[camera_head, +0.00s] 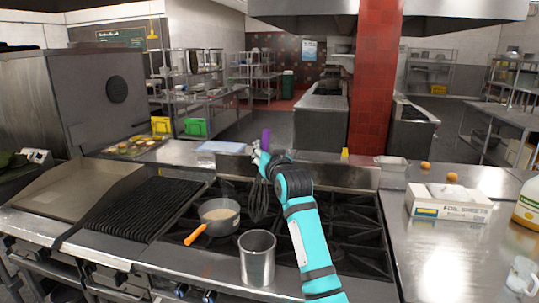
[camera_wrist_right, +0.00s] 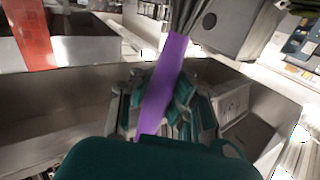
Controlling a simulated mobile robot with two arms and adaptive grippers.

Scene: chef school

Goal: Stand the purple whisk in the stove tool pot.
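The purple whisk has a purple handle (camera_head: 265,138) sticking up and dark wires (camera_head: 258,202) hanging down over the stove. My right gripper (camera_head: 262,162) is shut around the handle and holds the whisk above the burners. In the right wrist view the handle (camera_wrist_right: 165,75) runs between the fingers (camera_wrist_right: 160,108), with the wires at the top. A steel cylindrical pot (camera_head: 257,262), open at the top, stands at the front of the stove. It looks empty. The whisk is behind this pot and apart from it. My left gripper is not in view.
A saucepan (camera_head: 219,214) with an orange handle and pale contents sits left of the steel pot. A black grill (camera_head: 135,208) lies further left. A foil sheets box (camera_head: 449,202) and a white jug (camera_head: 527,205) stand on the right counter (camera_head: 435,255).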

